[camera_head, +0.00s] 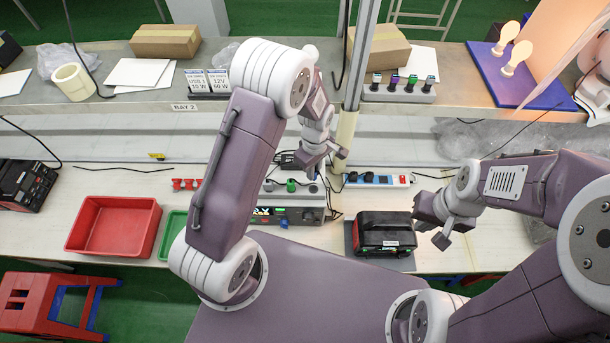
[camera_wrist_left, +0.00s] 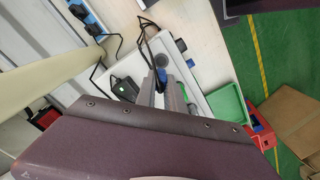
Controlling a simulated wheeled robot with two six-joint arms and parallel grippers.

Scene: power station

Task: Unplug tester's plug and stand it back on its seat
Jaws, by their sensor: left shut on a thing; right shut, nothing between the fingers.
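The tester (camera_head: 287,213), a grey box with a lit display and knobs, stands at the bench's middle, partly hidden behind my left arm. Its pale top shows in the left wrist view (camera_wrist_left: 217,78). My left gripper (camera_head: 325,168) is above the tester's back right. In the left wrist view its fingers (camera_wrist_left: 162,85) are shut on what seems to be the tester's plug (camera_wrist_left: 161,61), a small piece with black cable running to it, mostly hidden. I cannot make out the plug's seat. My right gripper (camera_head: 427,236) is shut and empty beside the black and red battery case (camera_head: 384,233).
A red tray (camera_head: 114,226) and a green tray (camera_head: 172,235) are at left. A pole (camera_head: 346,135) rises close to my left gripper.

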